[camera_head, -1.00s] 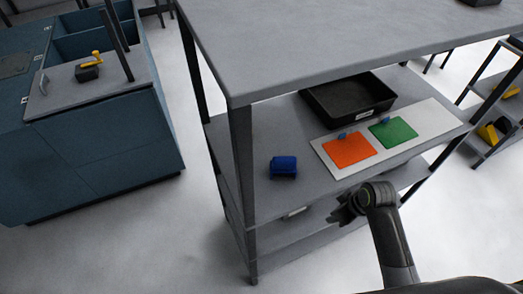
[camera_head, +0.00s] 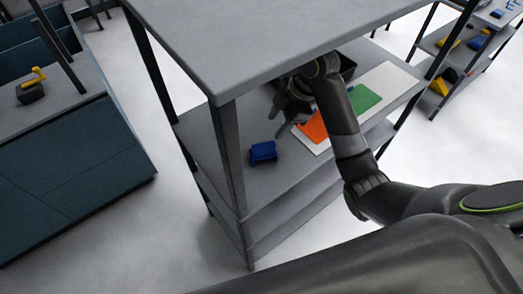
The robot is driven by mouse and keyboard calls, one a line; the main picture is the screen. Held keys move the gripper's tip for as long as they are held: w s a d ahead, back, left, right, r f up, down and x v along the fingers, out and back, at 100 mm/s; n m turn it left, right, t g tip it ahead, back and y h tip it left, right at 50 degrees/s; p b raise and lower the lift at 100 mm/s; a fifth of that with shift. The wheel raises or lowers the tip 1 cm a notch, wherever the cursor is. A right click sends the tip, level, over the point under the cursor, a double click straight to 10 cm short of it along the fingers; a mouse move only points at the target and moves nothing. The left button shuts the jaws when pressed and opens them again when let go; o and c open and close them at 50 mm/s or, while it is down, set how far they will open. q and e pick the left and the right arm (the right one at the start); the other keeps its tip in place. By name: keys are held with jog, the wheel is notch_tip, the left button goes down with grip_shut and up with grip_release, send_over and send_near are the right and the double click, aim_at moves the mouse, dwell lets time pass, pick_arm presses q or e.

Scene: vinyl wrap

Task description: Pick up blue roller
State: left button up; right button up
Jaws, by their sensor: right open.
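The blue roller (camera_head: 263,152) is a small dark-blue block-like object on the middle shelf, close to the front left post of the grey shelf unit. My right gripper (camera_head: 280,116) reaches in under the top board, just above and to the right of the blue roller. It is open and apart from the roller, its fingers pointing down and left. My right arm covers part of the black tray and the coloured sheets behind it. My left gripper is not in view.
The top board (camera_head: 240,40) and front left post (camera_head: 229,165) frame the opening. An orange sheet (camera_head: 314,128) and a green sheet (camera_head: 363,98) lie on a white board (camera_head: 392,82). A blue cabinet (camera_head: 80,165) stands at left, bearing a yellow-handled tool (camera_head: 32,86).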

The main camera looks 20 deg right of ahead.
aim_at(265, 145)
jog(key=shift+x, duration=0.9)
jog(key=p+x, duration=0.1)
jog(key=x, duration=0.2)
jog(key=shift+s+a+f, duration=0.1)
jog(key=shift+f, duration=0.3)
jog(key=shift+a+f+p, duration=0.15)
jog(key=shift+f+p, duration=0.15)
jog(key=shift+p, duration=0.2)
jog(key=x, duration=0.1)
jog(key=p+x, duration=0.1)
jog(key=x, duration=0.1)
jog(key=shift+s+f+p, duration=0.25)
jog(key=shift+s+p, duration=0.05)
jog(key=shift+w+a+f, duration=0.1)
jog(key=shift+a+f, duration=0.1)
jog(key=shift+f, duration=0.35)
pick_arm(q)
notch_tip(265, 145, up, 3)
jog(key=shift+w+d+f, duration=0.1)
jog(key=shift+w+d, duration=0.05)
pick_arm(e)
grip_shut()
